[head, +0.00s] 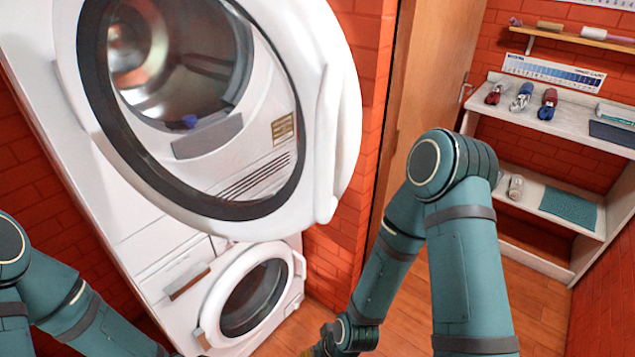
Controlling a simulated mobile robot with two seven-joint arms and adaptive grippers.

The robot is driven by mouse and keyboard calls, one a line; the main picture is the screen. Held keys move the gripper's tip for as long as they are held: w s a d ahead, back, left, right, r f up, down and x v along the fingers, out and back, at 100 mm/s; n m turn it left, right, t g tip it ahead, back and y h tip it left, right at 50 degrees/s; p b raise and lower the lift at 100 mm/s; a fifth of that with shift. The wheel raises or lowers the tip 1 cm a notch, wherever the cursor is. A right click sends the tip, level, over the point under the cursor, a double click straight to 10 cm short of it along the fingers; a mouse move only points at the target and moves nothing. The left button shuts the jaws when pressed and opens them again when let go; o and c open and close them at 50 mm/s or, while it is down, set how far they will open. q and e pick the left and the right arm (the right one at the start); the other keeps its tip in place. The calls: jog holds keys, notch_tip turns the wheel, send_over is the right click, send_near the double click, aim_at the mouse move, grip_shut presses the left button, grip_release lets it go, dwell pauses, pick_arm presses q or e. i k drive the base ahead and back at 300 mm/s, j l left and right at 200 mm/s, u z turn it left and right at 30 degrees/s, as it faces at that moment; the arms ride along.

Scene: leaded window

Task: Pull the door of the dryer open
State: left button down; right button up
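The dryer (118,205) is the upper machine of a white stack on the left in the head view. Its round door (325,110), a thick white ring with a dark inner rim and clear glass, stands out from the dryer's front and overlaps the brick wall to the right. The door looks at least partly open; how far, I cannot tell. The metal drum (180,55) shows through the glass. My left arm is at the lower left and my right arm is right of the machines, reaching down. Both grippers' fingers are outside the picture. Neither arm visibly touches the door.
A washer with a round door (255,297) that looks closed is under the dryer. A wooden door (435,85) is behind my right arm. A shelf unit (570,105) with shoes stands at the right. Wooden floor (525,305) is clear in front of it.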

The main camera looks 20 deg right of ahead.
aim_at(308, 41)
jog(key=l+u, duration=0.3)
jog(key=l, duration=0.25)
jog(key=i+l+u, duration=0.1)
jog(key=l+u, duration=0.2)
jog(key=l, duration=0.25)
jog(key=l+u, duration=0.25)
jog(key=l, duration=0.3)
jog(key=k+l+u, duration=0.15)
jog(key=l+u, duration=0.15)
jog(key=l, duration=0.25)
jog(key=k+l+u, duration=0.15)
jog(key=l+u, duration=0.15)
jog(key=l, duration=0.2)
jog(key=l+z, duration=0.1)
jog(key=l, duration=0.5)
jog(key=i+j, duration=0.15)
jog(key=i+z, duration=0.05)
jog(key=i, duration=0.05)
